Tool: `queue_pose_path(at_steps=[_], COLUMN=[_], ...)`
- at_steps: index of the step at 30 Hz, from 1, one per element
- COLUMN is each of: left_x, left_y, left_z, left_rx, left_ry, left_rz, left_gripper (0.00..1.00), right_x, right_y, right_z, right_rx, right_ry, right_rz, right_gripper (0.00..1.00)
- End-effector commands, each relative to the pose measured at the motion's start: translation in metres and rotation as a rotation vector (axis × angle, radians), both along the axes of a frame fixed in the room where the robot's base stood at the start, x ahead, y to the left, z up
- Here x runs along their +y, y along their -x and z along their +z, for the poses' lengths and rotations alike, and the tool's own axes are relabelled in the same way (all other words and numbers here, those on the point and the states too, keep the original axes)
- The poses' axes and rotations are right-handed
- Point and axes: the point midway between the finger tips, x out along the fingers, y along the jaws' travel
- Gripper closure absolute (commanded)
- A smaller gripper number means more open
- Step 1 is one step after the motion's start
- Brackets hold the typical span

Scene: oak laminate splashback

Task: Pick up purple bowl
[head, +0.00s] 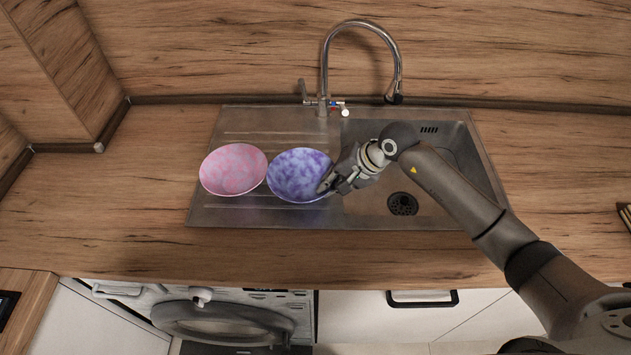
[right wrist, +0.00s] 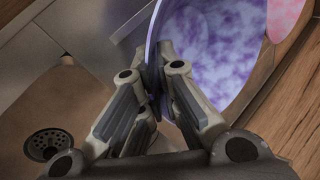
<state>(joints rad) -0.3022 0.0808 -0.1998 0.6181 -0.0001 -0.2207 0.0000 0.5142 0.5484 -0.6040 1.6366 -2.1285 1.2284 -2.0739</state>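The purple bowl (head: 297,174), mottled violet and white, is at the right part of the sink's drainboard, beside the basin. Its inside also shows in the right wrist view (right wrist: 208,45). My right gripper (head: 326,186) comes from the right and is at the bowl's right rim. In the right wrist view my right gripper (right wrist: 158,78) has one finger inside the bowl and one outside, closed together on the rim. The fingertips partly hide the rim there. I cannot tell whether the bowl touches the drainboard. My left gripper is not in view.
A pink mottled bowl (head: 233,170) sits just left of the purple one. The steel sink basin (head: 440,160) with its drain (head: 403,204) is below my right arm. A curved faucet (head: 325,70) stands behind. The wooden counter (head: 110,195) is clear at the left.

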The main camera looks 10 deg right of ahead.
Motion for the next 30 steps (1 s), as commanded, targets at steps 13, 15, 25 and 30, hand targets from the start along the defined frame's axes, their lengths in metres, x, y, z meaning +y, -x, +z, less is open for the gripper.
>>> queue_pose_path(at_steps=[13, 15, 25, 30], left_x=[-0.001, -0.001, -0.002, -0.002], left_y=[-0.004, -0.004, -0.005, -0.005], left_z=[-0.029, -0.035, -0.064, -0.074], left_rx=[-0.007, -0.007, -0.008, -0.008], left_ry=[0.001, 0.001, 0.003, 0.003], left_rz=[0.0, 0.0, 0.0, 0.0], left_gripper=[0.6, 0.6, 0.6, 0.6], right_x=[-0.001, -0.001, 0.0, 0.0], right_y=[0.009, 0.02, 0.086, 0.115], right_z=[0.04, 0.052, 0.103, 0.116], right_rx=[-0.007, -0.008, -0.007, -0.006], right_ry=[0.002, 0.004, 0.003, 0.003], right_rz=[0.003, 0.005, 0.003, 0.003], right_gripper=[1.0, 1.0, 1.0, 1.0])
